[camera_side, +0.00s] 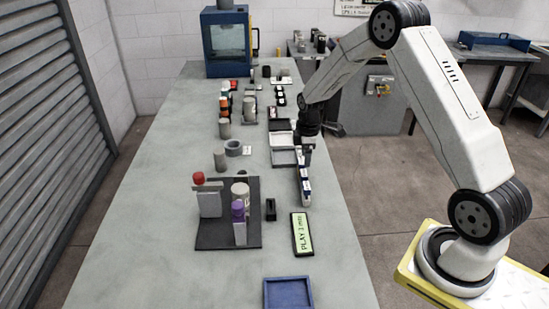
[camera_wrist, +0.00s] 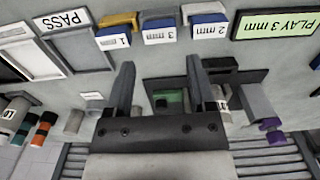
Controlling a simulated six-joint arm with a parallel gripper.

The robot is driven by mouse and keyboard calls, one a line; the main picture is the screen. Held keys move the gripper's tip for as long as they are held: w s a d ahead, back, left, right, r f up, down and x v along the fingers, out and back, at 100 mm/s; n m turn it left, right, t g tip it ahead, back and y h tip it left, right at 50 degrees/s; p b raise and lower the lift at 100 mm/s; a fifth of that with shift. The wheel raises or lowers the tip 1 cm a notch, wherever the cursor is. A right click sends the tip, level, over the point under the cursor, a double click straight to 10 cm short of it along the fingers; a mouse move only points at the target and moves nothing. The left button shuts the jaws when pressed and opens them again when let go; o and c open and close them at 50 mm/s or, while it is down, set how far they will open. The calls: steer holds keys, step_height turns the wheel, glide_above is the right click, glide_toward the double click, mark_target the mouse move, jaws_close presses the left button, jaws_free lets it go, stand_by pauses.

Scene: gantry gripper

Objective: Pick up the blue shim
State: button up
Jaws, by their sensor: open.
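Three small blue blocks with white labels stand in a row in the wrist view: the one marked 1 (camera_wrist: 114,41), the one marked 3 mm (camera_wrist: 161,36) and the one marked 2 mm (camera_wrist: 209,31). An orange piece (camera_wrist: 118,20) shows at the first block; the other two show blue and grey at their tops. I cannot tell which blue part is a separate shim. In the side view the row of blocks (camera_side: 305,187) is small, near the bench's right edge. My gripper (camera_wrist: 158,72) is open and empty, its fingers pointing towards the row; it also shows in the side view (camera_side: 307,155).
A green sign reading PLAY 3 mm (camera_side: 302,234) lies beyond the row. A PASS tray (camera_wrist: 72,48) lies to its left in the wrist view. A small black block (camera_side: 270,210), a dark plate with bottles (camera_side: 215,236) and a blue tray (camera_side: 288,292) are nearby.

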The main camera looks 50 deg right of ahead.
mark_target(304, 172)
steer(key=shift+f, duration=1.3)
steer(key=shift+w+f, duration=0.1)
steer(key=shift+f, duration=2.5)
steer(key=c, duration=0.8)
steer(key=shift+c, duration=0.2)
steer(key=shift+r, duration=0.2)
steer(key=shift+r, duration=4.85)
